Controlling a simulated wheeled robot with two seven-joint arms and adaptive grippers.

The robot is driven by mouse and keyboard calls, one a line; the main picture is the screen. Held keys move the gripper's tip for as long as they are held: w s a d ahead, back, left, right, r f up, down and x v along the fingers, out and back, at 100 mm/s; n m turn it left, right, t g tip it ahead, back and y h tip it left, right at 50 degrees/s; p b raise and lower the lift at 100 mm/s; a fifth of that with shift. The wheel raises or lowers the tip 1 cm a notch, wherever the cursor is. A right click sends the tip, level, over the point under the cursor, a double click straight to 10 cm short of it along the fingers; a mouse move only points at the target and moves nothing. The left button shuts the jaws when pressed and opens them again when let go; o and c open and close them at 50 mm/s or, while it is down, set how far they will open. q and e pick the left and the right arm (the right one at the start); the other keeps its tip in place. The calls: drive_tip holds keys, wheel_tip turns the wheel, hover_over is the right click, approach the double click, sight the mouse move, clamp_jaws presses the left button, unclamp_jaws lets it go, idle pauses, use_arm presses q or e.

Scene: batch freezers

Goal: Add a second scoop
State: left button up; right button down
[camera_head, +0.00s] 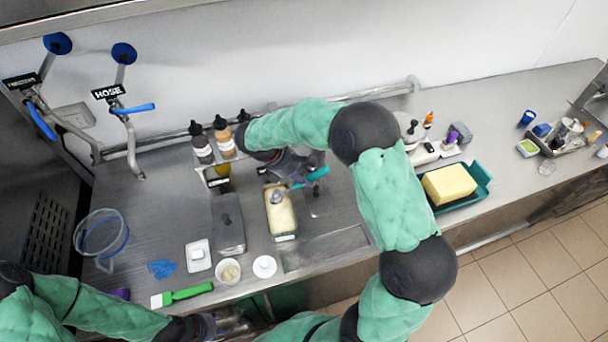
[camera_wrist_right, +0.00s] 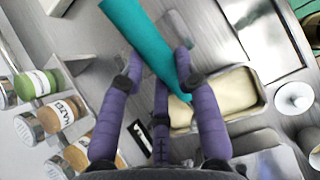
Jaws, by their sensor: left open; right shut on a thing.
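My right gripper (camera_head: 296,168) is shut on the teal handle of a scoop (camera_head: 316,174). In the right wrist view the purple fingers (camera_wrist_right: 158,72) close around the teal handle (camera_wrist_right: 128,27). The scoop's metal head (camera_head: 279,194) is at the back part of a pan of cream-coloured ice cream (camera_head: 284,219); whether it touches the ice cream I cannot tell. The pan also shows in the wrist view (camera_wrist_right: 227,92). A small white cup (camera_head: 229,271) with pale contents stands in front. My left gripper (camera_head: 232,322) is open at the front edge, partly cut off.
A lidded steel pan (camera_head: 228,224) stands left of the open one. A white round lid (camera_head: 264,267), a white dish (camera_head: 198,256), a green spatula (camera_head: 185,294) and a blue cloth (camera_head: 161,268) lie in front. Bottles (camera_head: 201,146) stand behind. A teal tray (camera_head: 478,188) holds a yellow block.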

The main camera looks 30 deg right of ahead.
drive_tip(key=shift+s+d+f+t+y+b, duration=0.15)
drive_tip(key=shift+f+y+b, duration=0.2)
drive_tip(key=shift+f, duration=0.3)
drive_tip(key=shift+w+f+t+y+b, duration=0.15)
drive_tip(key=shift+f+y+b, duration=0.15)
drive_tip(key=shift+f, duration=0.35)
drive_tip(key=shift+s+d+r+y+p, duration=0.2)
drive_tip(key=shift+d+y+p, duration=0.15)
drive_tip(key=shift+y+p, duration=0.2)
drive_tip(key=shift+s+d+t+y+p, duration=0.2)
drive_tip(key=shift+d+t+y+p, duration=0.25)
drive_tip(key=shift+y, duration=0.15)
drive_tip(key=shift+d+y+p, duration=0.15)
drive_tip(key=shift+y+p, duration=0.35)
drive_tip(key=shift+y, duration=0.1)
